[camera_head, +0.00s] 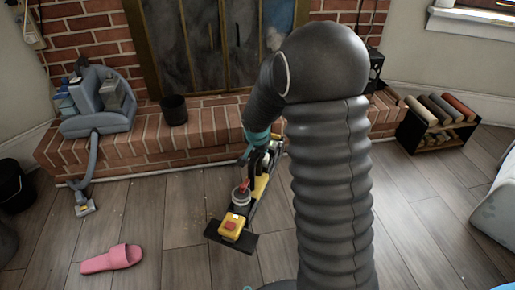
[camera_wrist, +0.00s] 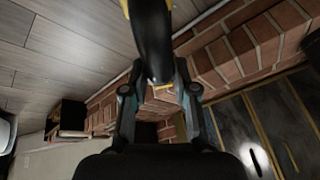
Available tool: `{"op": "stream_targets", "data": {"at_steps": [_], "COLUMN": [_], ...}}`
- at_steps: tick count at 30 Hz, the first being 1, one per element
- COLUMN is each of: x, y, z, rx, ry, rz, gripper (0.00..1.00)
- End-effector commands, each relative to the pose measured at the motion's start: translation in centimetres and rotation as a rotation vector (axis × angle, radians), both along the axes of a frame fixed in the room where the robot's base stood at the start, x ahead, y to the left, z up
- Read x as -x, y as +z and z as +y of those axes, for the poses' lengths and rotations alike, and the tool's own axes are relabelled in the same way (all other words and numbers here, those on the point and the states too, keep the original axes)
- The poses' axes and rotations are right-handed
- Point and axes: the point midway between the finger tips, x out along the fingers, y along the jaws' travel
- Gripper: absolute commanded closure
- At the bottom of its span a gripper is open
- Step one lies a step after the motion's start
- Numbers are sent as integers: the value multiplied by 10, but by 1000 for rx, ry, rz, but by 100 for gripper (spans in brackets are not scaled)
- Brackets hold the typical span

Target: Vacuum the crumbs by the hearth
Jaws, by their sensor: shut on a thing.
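A yellow and black stick vacuum (camera_head: 232,227) with a red button and a wide dark floor head stands on the wooden floor in front of the brick hearth. Its body leans up and away toward the hearth. My gripper (camera_head: 259,146) is shut on its upper part; my arm hides some of this. In the wrist view, the black vacuum handle (camera_wrist: 156,45) lies between the two fingers of my gripper (camera_wrist: 158,90). Crumbs are too small to make out surely; faint specks show on the floor left of the vacuum.
A pink slipper (camera_head: 112,259) lies at front left. A grey hosed machine (camera_head: 97,121) and a black cup (camera_head: 174,109) stand on the brick hearth (camera_head: 160,145). A black bucket (camera_head: 14,187) is at the left edge. A rack of rolls (camera_head: 437,125) stands right. Floor between slipper and hearth is mostly clear.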

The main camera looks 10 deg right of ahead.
Motion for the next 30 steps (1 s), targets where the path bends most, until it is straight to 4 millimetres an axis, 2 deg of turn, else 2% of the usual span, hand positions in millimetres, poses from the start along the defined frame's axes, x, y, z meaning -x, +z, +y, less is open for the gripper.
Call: {"op": "stream_targets", "data": {"at_steps": [11,24,30], "x": [-14,-41,-48], "y": [-37,-103,-116], "z": [-9,-34,-41], "rx": [7,12,12], "ry": [-262,-780,-903], "rz": [5,28,35], "gripper": [100,100,100]}}
